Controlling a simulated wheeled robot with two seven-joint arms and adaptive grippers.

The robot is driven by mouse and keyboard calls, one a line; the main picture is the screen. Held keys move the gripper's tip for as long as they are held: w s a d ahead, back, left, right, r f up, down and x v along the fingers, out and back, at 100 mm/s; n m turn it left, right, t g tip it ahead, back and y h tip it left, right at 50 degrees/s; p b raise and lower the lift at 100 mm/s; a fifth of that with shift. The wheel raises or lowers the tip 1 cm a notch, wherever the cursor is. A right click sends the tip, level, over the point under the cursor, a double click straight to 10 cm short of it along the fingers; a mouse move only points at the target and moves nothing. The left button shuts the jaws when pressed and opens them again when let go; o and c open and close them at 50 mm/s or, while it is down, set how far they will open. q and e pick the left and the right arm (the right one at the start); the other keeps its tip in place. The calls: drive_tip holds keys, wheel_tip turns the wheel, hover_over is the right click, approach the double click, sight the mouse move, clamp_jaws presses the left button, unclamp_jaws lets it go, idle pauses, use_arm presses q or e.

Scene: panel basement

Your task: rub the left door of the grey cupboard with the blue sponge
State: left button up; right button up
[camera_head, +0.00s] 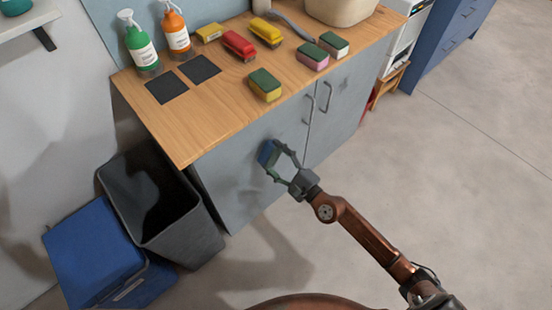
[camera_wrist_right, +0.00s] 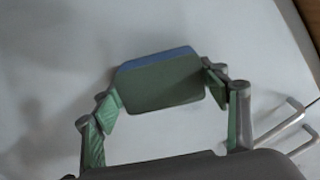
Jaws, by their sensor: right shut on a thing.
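The grey cupboard stands under a wooden top, and its left door (camera_head: 235,180) faces me. My right gripper (camera_head: 273,157) is shut on the blue sponge (camera_head: 265,151), in front of the left door. In the right wrist view, the sponge (camera_wrist_right: 160,82) shows a dark green face and a blue edge between the two fingertips (camera_wrist_right: 160,92). The blue side faces the door; I cannot tell for sure whether it touches. The door handle (camera_head: 309,110) is to the right of the gripper. My left gripper is not in view.
On the wooden top (camera_head: 210,125) are several sponges, brushes, two dark squares, a green bottle (camera_head: 139,45) and an orange bottle (camera_head: 176,32). A dark bin (camera_head: 205,240) and a blue box (camera_head: 92,255) stand left of the cupboard.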

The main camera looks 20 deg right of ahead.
drive_tip(key=shift+x, duration=1)
idle(0.5)
drive_tip(key=shift+d, duration=0.1)
